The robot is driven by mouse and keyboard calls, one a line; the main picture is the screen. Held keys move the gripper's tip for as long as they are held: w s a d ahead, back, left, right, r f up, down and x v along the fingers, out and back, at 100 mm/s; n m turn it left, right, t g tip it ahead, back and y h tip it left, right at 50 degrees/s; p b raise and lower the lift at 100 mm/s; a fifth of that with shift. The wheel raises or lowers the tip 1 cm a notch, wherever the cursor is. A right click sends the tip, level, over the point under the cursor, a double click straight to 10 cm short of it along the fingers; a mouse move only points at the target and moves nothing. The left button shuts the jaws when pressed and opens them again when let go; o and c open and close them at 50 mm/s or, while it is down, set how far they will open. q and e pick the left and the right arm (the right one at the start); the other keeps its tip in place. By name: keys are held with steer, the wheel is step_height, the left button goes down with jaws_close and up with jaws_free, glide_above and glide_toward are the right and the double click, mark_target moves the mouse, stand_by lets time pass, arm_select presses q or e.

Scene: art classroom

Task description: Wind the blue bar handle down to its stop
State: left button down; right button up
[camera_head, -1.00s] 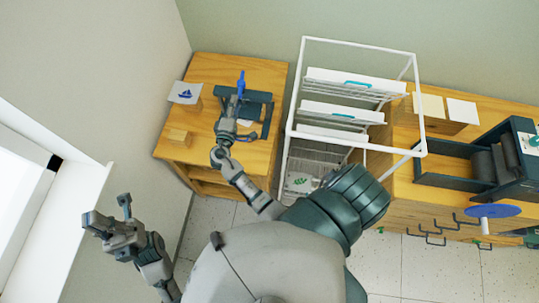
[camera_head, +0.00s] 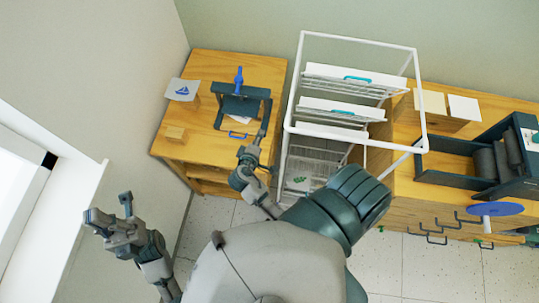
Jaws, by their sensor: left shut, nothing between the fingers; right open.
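A small dark press (camera_head: 224,108) stands on the wooden cabinet at the back left. The blue bar handle (camera_head: 238,78) stands at its top, seen nearly end-on. A thin blue loop (camera_head: 238,134) lies at the front of the press. My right gripper (camera_head: 266,112) is open and empty at the right side of the press, seen edge-on and apart from the blue bar. Its fingertips are hard to make out. My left gripper (camera_head: 106,216) is shut and empty, low at the left, away from the press.
A white wire rack (camera_head: 293,100) stands close to the right of my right gripper. Further right is a counter with a dark roller machine (camera_head: 450,187) and a blue disc (camera_head: 495,209).

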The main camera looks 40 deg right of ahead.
steer(key=s+f+m+g+y, duration=0.1)
steer(key=s+f+y, duration=0.2)
steer(key=s, duration=0.3)
steer(key=shift+d+f+m+g, duration=0.15)
steer(key=shift+f+m+g, duration=0.2)
steer(key=shift+f, duration=0.5)
